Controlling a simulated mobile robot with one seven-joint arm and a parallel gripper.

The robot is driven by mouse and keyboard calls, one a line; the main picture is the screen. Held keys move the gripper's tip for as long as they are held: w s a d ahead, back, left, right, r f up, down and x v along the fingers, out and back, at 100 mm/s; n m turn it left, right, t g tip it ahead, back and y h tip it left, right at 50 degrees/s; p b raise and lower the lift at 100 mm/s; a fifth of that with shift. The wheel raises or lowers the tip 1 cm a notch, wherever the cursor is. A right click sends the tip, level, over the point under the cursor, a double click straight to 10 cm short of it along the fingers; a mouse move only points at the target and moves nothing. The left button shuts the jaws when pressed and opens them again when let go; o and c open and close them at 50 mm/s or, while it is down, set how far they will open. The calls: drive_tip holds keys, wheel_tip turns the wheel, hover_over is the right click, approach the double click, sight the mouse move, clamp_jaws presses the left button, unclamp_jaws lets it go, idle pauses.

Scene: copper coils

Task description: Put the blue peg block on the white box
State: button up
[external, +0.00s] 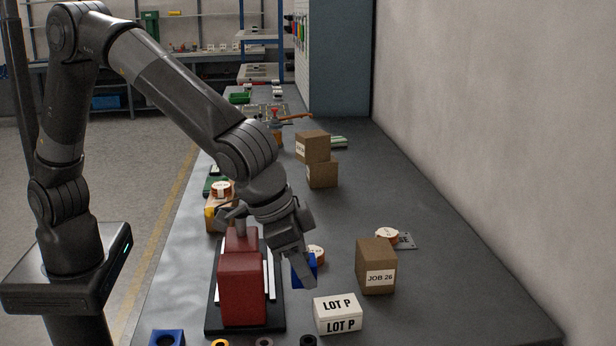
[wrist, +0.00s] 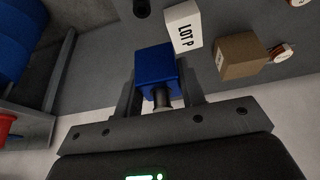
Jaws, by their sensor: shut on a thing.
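The blue peg block (external: 311,267) is held in my gripper (external: 303,277), partly hidden behind a finger in the external view. In the wrist view, the blue peg block (wrist: 155,65) sits between the two fingers of my gripper (wrist: 160,82), with a short grey peg on the side facing the palm. The white box (external: 338,314), marked LOT P, stands on the bench, nearer the camera and to the right of the block. In the wrist view the white box (wrist: 184,27) shows just above and right of the block, apart from it.
A brown JOB 26 box (external: 376,268) stands right of the gripper. A red vise-like fixture (external: 242,290) on a black base is close on the left. Another blue block with a hole (external: 167,338) is at the front left.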

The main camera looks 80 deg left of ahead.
hover_over(345, 304)
drive_tip(key=s, duration=0.1)
drive_tip(key=f, duration=0.5)
drive_tip(key=shift+s, duration=0.2)
drive_tip(key=shift+f, duration=1.95)
drive_tip(key=shift+f, duration=0.1)
drive_tip(key=o, duration=1.1)
